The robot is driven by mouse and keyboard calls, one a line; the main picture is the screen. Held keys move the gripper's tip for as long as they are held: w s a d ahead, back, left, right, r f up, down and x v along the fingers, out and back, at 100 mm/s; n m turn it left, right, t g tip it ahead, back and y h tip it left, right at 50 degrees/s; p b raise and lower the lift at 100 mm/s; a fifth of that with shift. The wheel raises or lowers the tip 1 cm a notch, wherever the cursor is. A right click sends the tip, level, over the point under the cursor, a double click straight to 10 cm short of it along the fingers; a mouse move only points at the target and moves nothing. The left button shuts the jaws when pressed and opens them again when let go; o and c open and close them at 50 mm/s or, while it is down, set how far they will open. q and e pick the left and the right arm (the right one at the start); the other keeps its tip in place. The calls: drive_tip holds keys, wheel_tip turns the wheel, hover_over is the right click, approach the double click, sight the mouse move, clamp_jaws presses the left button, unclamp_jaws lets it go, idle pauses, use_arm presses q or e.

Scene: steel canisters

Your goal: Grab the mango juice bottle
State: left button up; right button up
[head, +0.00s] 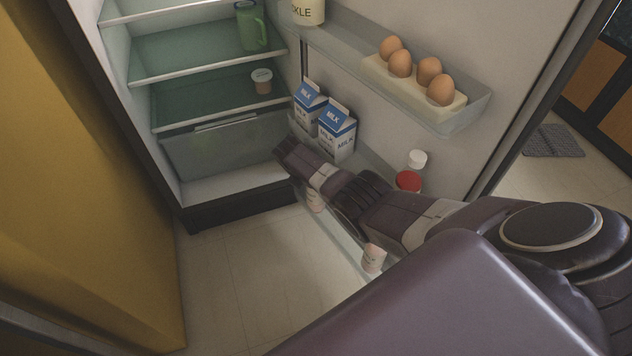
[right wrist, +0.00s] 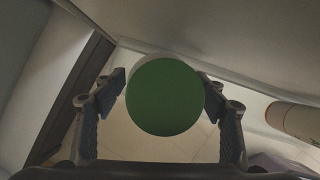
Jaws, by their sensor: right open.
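In the right wrist view a round green cap or lid (right wrist: 164,97) lies between the two fingers of my right gripper (right wrist: 162,86). The fingers are open on either side of it, and I see no clear grip. No label shows, so I cannot tell whether it is the mango juice bottle. In the head view my right arm reaches in from the right over the lower door shelf and hides what is beneath it. Behind the arm stand a white-capped bottle (head: 417,160) and a red-capped one (head: 408,181), mostly hidden. My left gripper is not in view.
The fridge door is open. Two milk cartons (head: 338,131) stand on its lower shelf; an egg tray (head: 455,106) sits above. Small pale containers (head: 374,257) show below my arm.

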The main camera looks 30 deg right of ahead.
drive_tip(key=shift+c, duration=0.7)
drive_tip(key=c, duration=1.5)
drive_tip(key=shift+c, duration=0.6)
drive_tip(key=shift+r, duration=0.1)
drive_tip(key=shift+w+r, duration=0.1)
